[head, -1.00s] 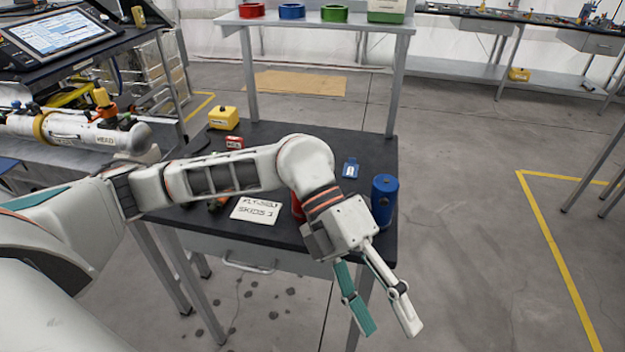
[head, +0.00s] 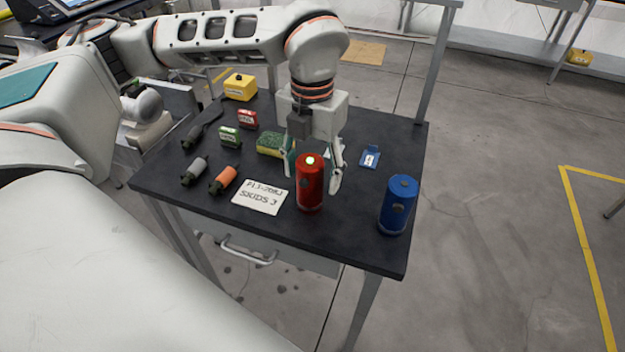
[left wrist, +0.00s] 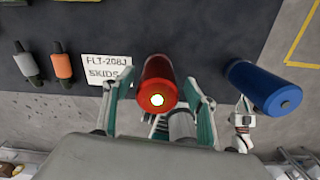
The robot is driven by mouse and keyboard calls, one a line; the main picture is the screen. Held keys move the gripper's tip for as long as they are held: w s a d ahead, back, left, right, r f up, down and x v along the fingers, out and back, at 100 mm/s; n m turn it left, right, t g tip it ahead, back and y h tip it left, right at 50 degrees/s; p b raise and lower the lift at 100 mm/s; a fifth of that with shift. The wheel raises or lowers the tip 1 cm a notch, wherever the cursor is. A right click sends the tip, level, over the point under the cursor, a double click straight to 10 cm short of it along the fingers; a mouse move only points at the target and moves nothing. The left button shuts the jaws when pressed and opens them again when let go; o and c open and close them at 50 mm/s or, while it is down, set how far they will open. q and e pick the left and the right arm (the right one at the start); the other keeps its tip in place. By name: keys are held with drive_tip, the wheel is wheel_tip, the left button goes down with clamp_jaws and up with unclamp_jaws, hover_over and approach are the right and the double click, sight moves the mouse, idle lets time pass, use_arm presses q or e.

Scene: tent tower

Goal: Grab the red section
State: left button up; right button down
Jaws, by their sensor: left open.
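The red section (head: 311,186), a red cylinder with a bright spot on top, stands upright on the dark table near its front edge. My left gripper (head: 318,165) is open, just behind the red section in the head view, its fingers partly hidden by it. In the left wrist view the red section (left wrist: 159,82) lies between the two spread fingers of my left gripper (left wrist: 160,100). Whether a finger touches it I cannot tell.
A blue cylinder (head: 397,206) stands to the right on the table. A white label card (head: 260,196) lies left of the red section, with grey (head: 195,172) and orange (head: 223,181) small cylinders beyond. A sponge (head: 270,144) and a blue tag (head: 370,157) lie behind.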

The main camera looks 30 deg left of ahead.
sight(310, 191)
use_arm(q)
drive_tip(key=f, duration=0.4)
drive_tip(key=shift+s+a+f, duration=0.15)
drive_tip(key=shift+s+f, duration=0.1)
drive_tip(key=shift+w+f, duration=0.15)
drive_tip(key=shift+f, duration=0.5)
drive_tip(key=c, duration=1.6)
drive_tip(key=shift+r, duration=0.1)
